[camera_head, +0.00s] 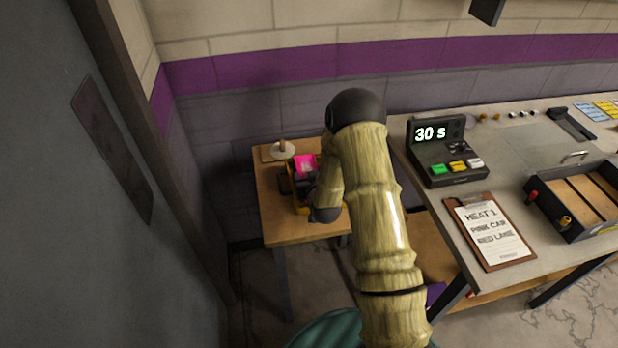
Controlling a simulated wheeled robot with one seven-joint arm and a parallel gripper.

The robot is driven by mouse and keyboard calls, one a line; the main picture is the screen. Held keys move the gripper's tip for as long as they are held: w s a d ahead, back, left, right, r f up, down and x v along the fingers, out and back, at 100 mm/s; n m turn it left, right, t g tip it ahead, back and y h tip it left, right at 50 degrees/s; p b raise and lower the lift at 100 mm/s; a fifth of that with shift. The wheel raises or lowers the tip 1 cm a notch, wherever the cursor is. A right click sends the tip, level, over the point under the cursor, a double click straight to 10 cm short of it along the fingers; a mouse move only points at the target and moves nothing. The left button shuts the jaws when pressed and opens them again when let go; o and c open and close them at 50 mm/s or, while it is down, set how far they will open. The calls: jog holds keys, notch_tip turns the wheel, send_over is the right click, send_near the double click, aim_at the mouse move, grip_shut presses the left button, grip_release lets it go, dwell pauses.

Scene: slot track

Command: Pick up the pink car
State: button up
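A bright pink item (305,166), too small and too covered to make out as a car for certain, shows at a yellow-edged bin (297,208) on the small wooden table (285,231). My bamboo-patterned arm reaches over this table and covers the right part of the bin. The end of my arm is down at the bin, close to the pink item. My gripper's fingers cannot be made out behind the arm, so whether they touch anything is hidden.
A white round object with a peg (282,150) stands behind the bin. To the right, a grey bench (450,200) holds a timer box (445,150) reading "30 s", a clipboard (490,232) reading "HEAT 1 PINK CAR RED LANE", and a black-framed tray (574,237). A grey panel (90,230) borders the left.

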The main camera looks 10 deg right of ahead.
notch_tip(320, 180, up, 10)
jog(key=shift+r+b, duration=0.1)
jog(key=shift+b, duration=0.45)
dwell(0.7)
jog(key=r+p+v, duration=0.1)
jog(key=p+v, duration=1.2)
jog(key=p, duration=0.8)
jog(key=shift+w+r, duration=0.3)
jog(key=shift+w, duration=0.1)
jog(key=s+f+b, duration=0.4)
jog(key=f+b, duration=0.1)
jog(key=f, duration=0.5)
jog(key=shift+s+f, duration=0.15)
jog(key=shift+f, duration=0.1)
